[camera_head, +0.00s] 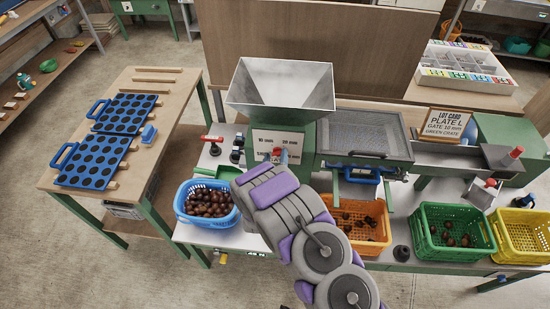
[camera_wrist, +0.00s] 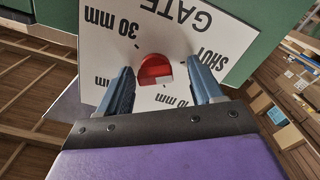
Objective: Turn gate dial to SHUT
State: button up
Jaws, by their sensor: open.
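The gate dial is a round red knob (camera_wrist: 153,66) on a white plate (camera_wrist: 100,25) marked GATE, SHUT, 30 mm and 10 mm in the wrist view. The plate appears turned in that view, with GATE upside down. My gripper (camera_wrist: 159,72) is open, with one blue-grey finger on each side of the knob. I cannot tell whether the fingers touch it. Which mark the dial points to is unclear. In the head view the plate (camera_head: 262,137) is on the green hopper machine's front, and my purple and grey arm hides much of its lower part.
A metal hopper (camera_head: 283,85) tops the machine. A blue basket of chestnuts (camera_head: 190,215) is at left; orange (camera_head: 385,238), green (camera_head: 487,250) and yellow (camera_head: 540,258) crates are at right. A lot card (camera_head: 443,124) reads PLATE L, GATE 10 mm, GREEN CRATE. Blue perforated plates (camera_head: 90,165) lie on a side table.

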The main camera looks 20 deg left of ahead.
jog(key=shift+d, duration=0.15)
jog(key=p+v, duration=0.1)
jog(key=v, duration=1.6)
jog(key=shift+s, duration=0.15)
jog(key=shift+f, duration=0.1)
